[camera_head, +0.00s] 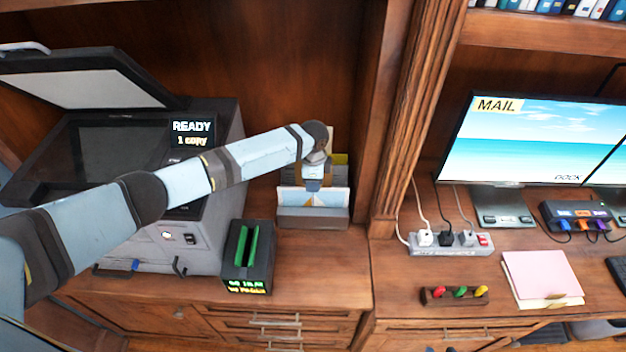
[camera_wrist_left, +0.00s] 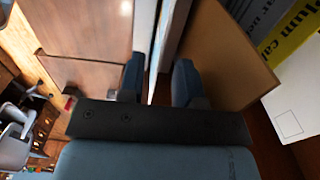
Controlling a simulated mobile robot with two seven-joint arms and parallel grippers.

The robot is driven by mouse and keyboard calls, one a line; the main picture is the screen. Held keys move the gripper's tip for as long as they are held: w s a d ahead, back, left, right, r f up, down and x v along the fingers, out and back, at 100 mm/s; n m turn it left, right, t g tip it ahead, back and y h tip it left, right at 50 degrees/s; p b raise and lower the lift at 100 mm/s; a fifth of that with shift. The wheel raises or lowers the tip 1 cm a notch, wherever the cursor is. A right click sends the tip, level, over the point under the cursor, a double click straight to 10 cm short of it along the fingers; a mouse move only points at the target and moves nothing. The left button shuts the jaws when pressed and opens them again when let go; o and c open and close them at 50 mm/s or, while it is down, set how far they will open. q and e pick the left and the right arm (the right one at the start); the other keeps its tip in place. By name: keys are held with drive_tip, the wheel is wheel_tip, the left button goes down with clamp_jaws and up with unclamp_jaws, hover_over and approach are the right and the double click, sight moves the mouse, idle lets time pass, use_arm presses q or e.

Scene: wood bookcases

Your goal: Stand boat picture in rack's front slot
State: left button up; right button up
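The boat picture (camera_head: 342,199), a pale card with blue and tan shapes, stands roughly upright in the grey rack (camera_head: 313,218) right behind its front wall. Its lower edge is hidden by that wall. My left gripper (camera_head: 313,187) is over the picture's top middle, pointing down. In the left wrist view the gripper (camera_wrist_left: 159,82) has its fingers apart, one on each side of the picture's thin pale edge (camera_wrist_left: 150,50). A gap shows between that edge and the right finger. My right gripper is in neither view.
A brown board (camera_wrist_left: 228,50) and yellow and grey items stand behind the picture. A copier (camera_head: 205,240) with raised lid is left, and a black box with green slots (camera_head: 246,260) is nearer. A wooden post (camera_head: 410,110) rises to the right.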

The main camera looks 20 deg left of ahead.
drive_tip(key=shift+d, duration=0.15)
use_arm(q)
wheel_tip(320, 180, up, 3)
drive_tip(key=shift+f, duration=0.2)
wheel_tip(320, 180, up, 11)
drive_tip(key=b, duration=0.1)
drive_tip(key=shift+r+b, duration=0.15)
drive_tip(key=shift+b, duration=0.25)
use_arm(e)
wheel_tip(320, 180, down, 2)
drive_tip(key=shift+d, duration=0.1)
